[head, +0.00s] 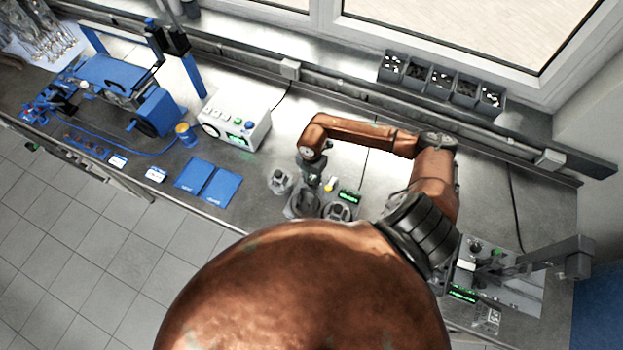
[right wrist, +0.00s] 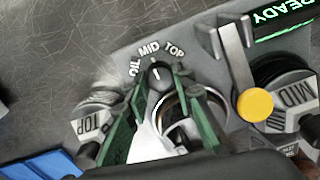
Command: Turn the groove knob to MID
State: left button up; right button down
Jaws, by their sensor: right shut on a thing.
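The groove knob (right wrist: 157,75) is a small dark knob with a white pointer line, in the upper middle of the right wrist view. The white labels OIL, MID (right wrist: 149,50) and TOP are arced above it. The pointer line points up, close to MID. My right gripper (right wrist: 164,72) has green fingers, with its tips on both sides of the knob, shut on it. In the head view, my right gripper (head: 313,182) reaches down over the grey fixture on the bench, and the knob is hidden there. My left gripper is not in view.
Beside the knob stand an upright grey bar (right wrist: 234,55), a yellow button (right wrist: 255,105), a green READY display (right wrist: 284,18), and blocks marked TOP (right wrist: 92,122) and MID (right wrist: 290,100). A white device (head: 236,117) and blue mats (head: 209,181) lie left on the bench.

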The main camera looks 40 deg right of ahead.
aim_at(312, 181)
dwell(0.3)
jog(key=c, duration=1.6)
grip_release()
jog(key=shift+r, duration=0.1)
notch_tip(312, 181, up, 12)
jog(key=shift+f, duration=0.1)
